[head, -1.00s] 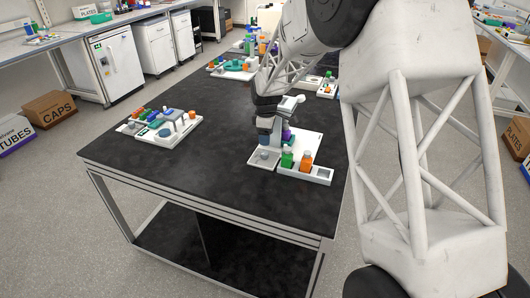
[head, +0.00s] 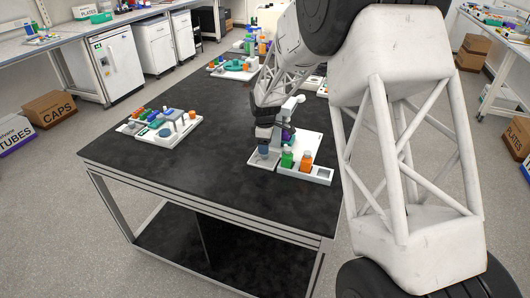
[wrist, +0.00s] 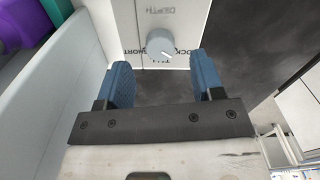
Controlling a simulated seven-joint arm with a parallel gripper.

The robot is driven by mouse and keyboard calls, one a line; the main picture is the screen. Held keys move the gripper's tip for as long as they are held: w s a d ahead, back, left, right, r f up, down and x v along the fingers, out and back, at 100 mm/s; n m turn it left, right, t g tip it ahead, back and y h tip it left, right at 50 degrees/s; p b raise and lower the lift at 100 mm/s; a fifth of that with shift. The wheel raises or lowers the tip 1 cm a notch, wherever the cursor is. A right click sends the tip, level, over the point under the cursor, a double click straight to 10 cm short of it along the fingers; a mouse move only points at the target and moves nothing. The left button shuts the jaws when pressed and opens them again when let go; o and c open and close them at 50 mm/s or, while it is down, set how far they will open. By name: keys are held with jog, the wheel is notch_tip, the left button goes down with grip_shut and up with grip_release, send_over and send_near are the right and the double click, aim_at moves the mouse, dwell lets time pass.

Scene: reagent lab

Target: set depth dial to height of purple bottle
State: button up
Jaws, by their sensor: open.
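The depth dial (wrist: 160,44) is a round grey knob on a white panel (wrist: 128,22) marked DEPTH, with a small pointer line on its lower right. My gripper (wrist: 163,82) is open in the wrist view, its two blue fingers apart, with the dial ahead of and between them, not touched. In the head view my gripper (head: 264,148) is low over the left part of the white station (head: 318,145). A purple object, likely the purple bottle (head: 287,134), stands there, partly hidden by my arm; purple also shows in the wrist view (wrist: 28,22).
A green bottle (head: 287,159) and an orange bottle (head: 306,161) stand at the station's front. A white wall (wrist: 62,80) runs close along the left finger. Another tray (head: 160,127) of small items sits at the left. The front of the black table (head: 210,180) is clear.

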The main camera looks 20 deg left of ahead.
jog(key=shift+f, duration=1.9)
jog(key=shift+c, duration=0.4)
jog(key=c, duration=0.8)
jog(key=shift+c, duration=0.2)
